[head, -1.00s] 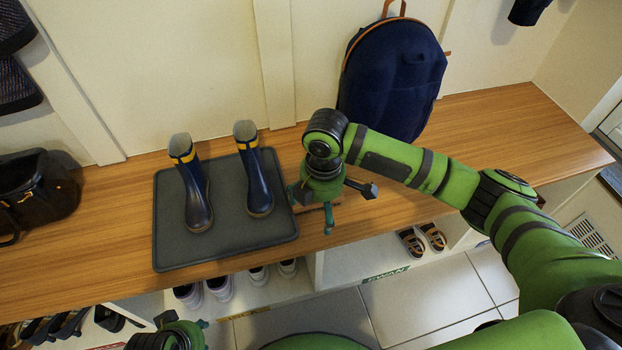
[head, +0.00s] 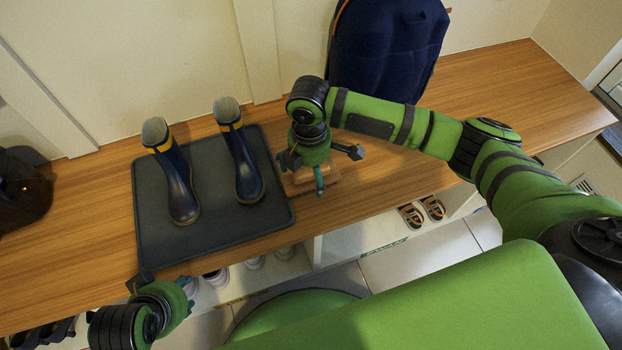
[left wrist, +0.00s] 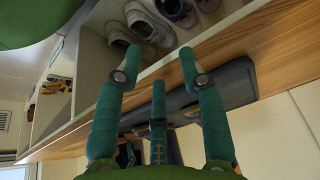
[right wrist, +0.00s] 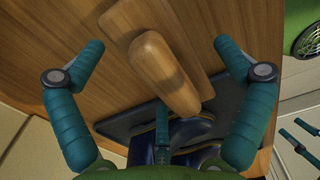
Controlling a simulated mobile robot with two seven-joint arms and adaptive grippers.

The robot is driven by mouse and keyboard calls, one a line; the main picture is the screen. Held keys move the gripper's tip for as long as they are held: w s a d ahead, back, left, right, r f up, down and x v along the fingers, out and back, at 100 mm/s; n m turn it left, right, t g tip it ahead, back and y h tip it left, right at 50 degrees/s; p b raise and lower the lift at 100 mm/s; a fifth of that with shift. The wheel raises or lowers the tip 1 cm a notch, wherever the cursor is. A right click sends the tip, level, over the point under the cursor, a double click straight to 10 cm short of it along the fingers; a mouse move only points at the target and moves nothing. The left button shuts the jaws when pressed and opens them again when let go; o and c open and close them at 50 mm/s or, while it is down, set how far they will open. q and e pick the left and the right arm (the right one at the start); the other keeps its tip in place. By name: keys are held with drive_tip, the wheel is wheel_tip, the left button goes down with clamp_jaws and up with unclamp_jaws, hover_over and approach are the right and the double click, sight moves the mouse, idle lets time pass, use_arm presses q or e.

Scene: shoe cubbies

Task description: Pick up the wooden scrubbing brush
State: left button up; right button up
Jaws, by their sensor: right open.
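The wooden scrubbing brush (head: 328,181) lies on the wooden bench top beside the dark boot mat, partly hidden under my right gripper (head: 317,172). In the right wrist view the brush (right wrist: 160,72) shows its rounded, pale wooden top between the spread fingers. My right gripper (right wrist: 158,48) is open and points down at it, with clear space between each finger and the brush. My left gripper (head: 163,284) is low at the bench's front edge, near the mat's front left corner. In the left wrist view its fingers (left wrist: 158,65) are apart with nothing between them.
A pair of navy boots (head: 240,165) stands on the dark mat (head: 212,230). A navy backpack (head: 385,60) leans on the wall behind my right arm. A dark bag (head: 22,190) is at the far left. Shoes (head: 423,211) sit in cubbies below. The bench's right part is clear.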

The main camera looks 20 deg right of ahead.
sight(186, 270)
use_arm(q)
drive_tip(key=shift+w+d+r+t, duration=0.25)
drive_tip(key=shift+w+t, duration=0.1)
drive_tip(key=shift+w, duration=0.2)
drive_tip(key=shift+w+d+r+t, duration=0.1)
drive_tip(key=shift+w+r+t, duration=0.15)
drive_tip(key=shift+w, duration=0.3)
drive_tip(key=shift+w+d+r+t, duration=0.2)
drive_tip(key=shift+w+t, duration=0.2)
drive_tip(key=shift+w, duration=0.15)
use_arm(e)
drive_tip(key=shift+f, duration=0.75)
drive_tip(key=c, duration=1.4)
drive_tip(key=shift+c, duration=0.2)
use_arm(q)
drive_tip(key=shift+s, duration=0.1)
use_arm(e)
drive_tip(key=shift+r, duration=0.15)
